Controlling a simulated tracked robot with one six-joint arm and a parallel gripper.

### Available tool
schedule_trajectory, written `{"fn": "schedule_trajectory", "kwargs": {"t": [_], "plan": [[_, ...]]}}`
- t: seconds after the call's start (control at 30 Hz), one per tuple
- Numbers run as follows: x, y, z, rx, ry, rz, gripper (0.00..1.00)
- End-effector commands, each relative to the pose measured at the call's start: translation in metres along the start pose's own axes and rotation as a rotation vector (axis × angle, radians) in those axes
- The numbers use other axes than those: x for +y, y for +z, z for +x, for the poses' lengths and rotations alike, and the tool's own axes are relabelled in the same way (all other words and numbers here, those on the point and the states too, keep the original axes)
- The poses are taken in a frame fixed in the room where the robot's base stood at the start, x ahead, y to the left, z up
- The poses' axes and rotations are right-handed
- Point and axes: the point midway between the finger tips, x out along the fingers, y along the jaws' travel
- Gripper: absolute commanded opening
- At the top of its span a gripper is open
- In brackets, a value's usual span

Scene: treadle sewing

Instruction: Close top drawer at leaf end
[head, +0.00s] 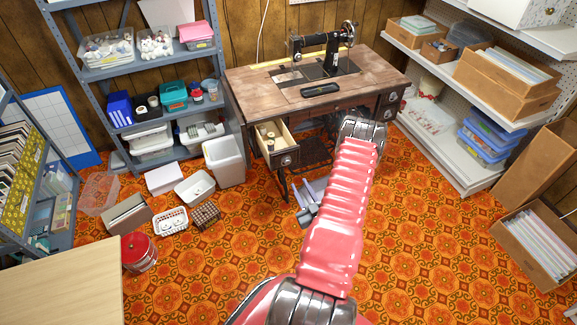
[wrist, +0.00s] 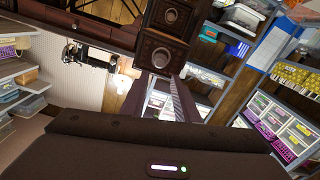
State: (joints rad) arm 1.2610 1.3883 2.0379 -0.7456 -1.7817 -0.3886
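The brown treadle sewing table (head: 255,88) stands at the back, centre, in the head view. At its left end a top drawer (head: 285,158) is pulled out, with spools inside. The wrist view, turned upside down, shows two dark drawer fronts with round pulls, one (wrist: 162,52) larger in the picture, the other (wrist: 170,15) above it. My gripper (wrist: 160,92) is open and empty, with its fingers apart beneath the larger drawer front in that picture. I cannot tell whether they touch it.
A black sewing machine (head: 325,45) sits on the table. A white bin (head: 225,160) stands left of the open drawer. Small baskets (head: 171,220) and a red tin (head: 139,253) are on the floor. Shelves line both sides.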

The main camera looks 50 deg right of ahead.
Motion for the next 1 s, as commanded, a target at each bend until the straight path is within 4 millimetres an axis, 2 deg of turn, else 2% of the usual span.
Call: {"fn": "schedule_trajectory", "kwargs": {"t": [0.7, 0.83, 1.0], "plan": [[-0.001, -0.001, 0.107, 0.003, -0.002, -0.001, 0.28], [-0.001, -0.001, 0.119, 0.002, -0.001, 0.000, 0.28], [-0.001, -0.001, 0.125, 0.001, -0.001, 0.001, 0.28]]}}
